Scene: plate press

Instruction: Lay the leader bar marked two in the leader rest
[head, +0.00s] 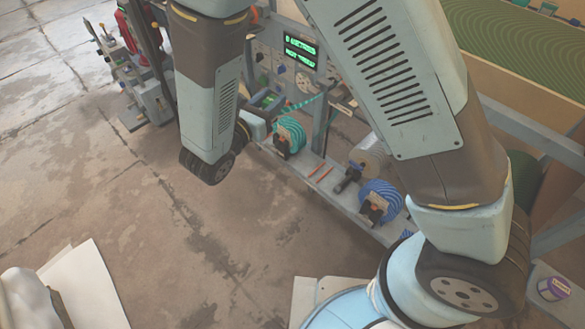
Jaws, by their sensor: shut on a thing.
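My arm reaches across the press, and its wrist (208,165) hangs in front of the press's left part. My gripper's fingers cannot be made out; they are hidden behind or beyond my wrist. I cannot make out the leader bar marked two or its number. Two thin orange-red strips (320,173) lie on the grey front beam (309,187) between the reels. I cannot tell whether they belong to the leader rest, which I cannot identify for sure.
A teal reel (290,136) sits left on the beam; a clear reel (367,158) and a blue striped reel (381,199) sit right. A panel with green displays (300,52) stands behind. A red object (127,30) stands far left. The concrete floor (120,195) in front is mostly clear.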

